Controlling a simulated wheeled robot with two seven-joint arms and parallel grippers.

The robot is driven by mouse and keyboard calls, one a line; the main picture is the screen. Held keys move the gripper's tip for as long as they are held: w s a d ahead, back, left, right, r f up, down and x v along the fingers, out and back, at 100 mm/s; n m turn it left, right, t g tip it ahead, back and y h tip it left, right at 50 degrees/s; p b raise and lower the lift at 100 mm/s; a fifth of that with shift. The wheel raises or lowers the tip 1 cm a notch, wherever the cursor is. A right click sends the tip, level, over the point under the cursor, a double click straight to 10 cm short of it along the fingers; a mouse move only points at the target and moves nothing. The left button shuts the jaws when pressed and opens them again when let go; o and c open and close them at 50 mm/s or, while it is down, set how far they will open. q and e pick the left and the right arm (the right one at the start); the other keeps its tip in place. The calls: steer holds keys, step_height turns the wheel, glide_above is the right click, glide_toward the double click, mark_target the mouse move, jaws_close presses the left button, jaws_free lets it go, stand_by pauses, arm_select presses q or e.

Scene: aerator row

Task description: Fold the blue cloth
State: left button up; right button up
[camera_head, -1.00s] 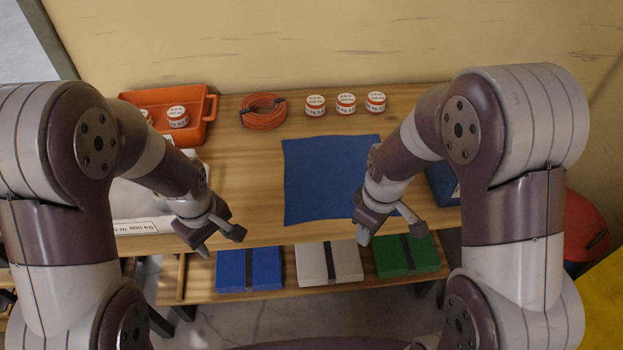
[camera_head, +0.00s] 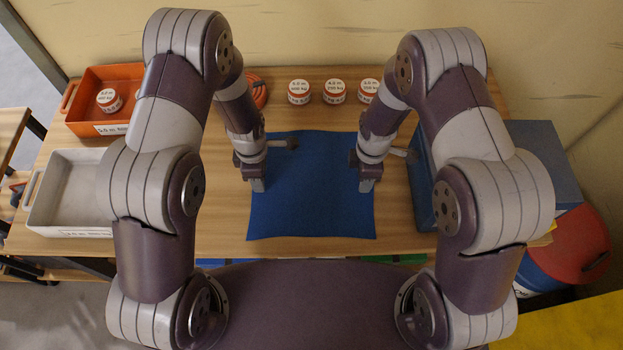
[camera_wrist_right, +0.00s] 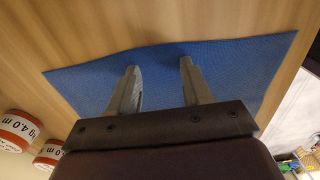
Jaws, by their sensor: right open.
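The blue cloth (camera_head: 315,205) lies spread out on the wooden table in front of me, roughly square with a slightly wavy outline. My left gripper (camera_head: 277,165) is over the cloth's left side, its two fingers spread apart with nothing between them. My right gripper (camera_head: 388,171) is over the cloth's right edge, open and empty. In the right wrist view the open fingers (camera_wrist_right: 158,67) point at the cloth (camera_wrist_right: 225,62), with blue cloth showing between them. I cannot tell whether the fingertips touch it.
Several labelled jars (camera_head: 334,92) stand behind the cloth. An orange coil (camera_head: 258,92) is partly hidden behind my left arm. An orange tray (camera_head: 88,83) and a white tray (camera_head: 70,190) are on the left. A blue box (camera_head: 422,185) stands close by on the right.

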arm_select(q)
steer(key=shift+f, duration=0.2)
arm_select(e)
steer(key=shift+f, duration=0.2)
arm_select(q)
steer(key=shift+s+r, duration=0.1)
steer(key=shift+s, duration=0.05)
steer(key=shift+c, duration=0.9)
arm_select(e)
steer(key=shift+s+r, duration=0.15)
steer(key=shift+c, duration=0.9)
arm_select(q)
jaws_close()
arm_select(e)
jaws_close()
